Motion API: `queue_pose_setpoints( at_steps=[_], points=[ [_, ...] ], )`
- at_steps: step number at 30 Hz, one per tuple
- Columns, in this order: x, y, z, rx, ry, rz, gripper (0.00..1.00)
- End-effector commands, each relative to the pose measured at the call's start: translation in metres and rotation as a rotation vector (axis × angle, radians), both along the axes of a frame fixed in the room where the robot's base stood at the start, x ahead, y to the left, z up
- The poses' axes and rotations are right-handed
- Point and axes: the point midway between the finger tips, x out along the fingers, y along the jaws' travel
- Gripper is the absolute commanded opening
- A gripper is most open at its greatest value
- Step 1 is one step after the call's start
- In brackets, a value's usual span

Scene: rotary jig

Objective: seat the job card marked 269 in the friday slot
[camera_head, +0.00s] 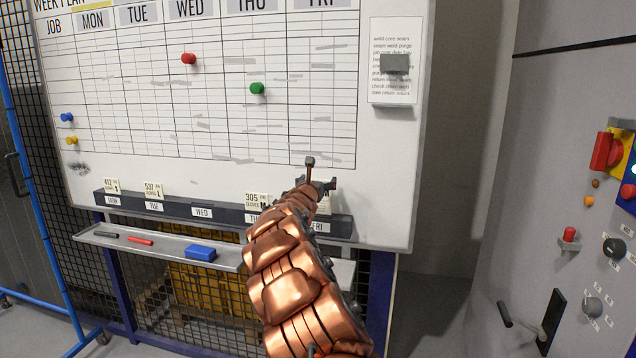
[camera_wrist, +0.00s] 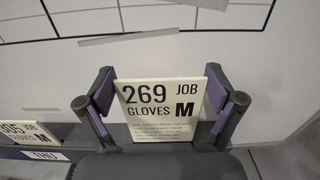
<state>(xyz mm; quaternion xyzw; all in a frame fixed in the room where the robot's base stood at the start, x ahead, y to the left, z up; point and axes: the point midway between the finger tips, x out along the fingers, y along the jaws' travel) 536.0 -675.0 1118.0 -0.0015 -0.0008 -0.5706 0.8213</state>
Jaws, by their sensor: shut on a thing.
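The cream job card marked 269 GLOVES M (camera_wrist: 160,108) is upright between the two fingers of my gripper (camera_wrist: 160,82) in the wrist view. The fingers are shut on its side edges. In the head view my gripper (camera_head: 319,184) is at the right end of the slot rack, in front of the whiteboard and just above the friday slot (camera_head: 334,226). My arm hides most of the card and part of that slot there. The card's lower edge is hidden, so I cannot tell whether it touches the slot.
The dark rack (camera_head: 168,207) runs along the board's foot. Cards 412 (camera_head: 112,186), 537 (camera_head: 153,190) and 305 (camera_head: 256,201) stand in MON, TUE and THU; WED looks empty. A pen tray (camera_head: 170,248) with a blue eraser (camera_head: 200,252) lies below. A control cabinet (camera_head: 560,150) stands right.

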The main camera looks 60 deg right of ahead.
Motion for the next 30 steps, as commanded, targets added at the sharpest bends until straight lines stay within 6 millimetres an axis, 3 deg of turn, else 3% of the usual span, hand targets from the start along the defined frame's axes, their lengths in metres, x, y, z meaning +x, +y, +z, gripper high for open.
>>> queue_pose_setpoints(
  at_steps=[30],
  points=[
    [0.0,0.0,-0.02,0.0,-0.001,-0.001,0.6]
  ],
)
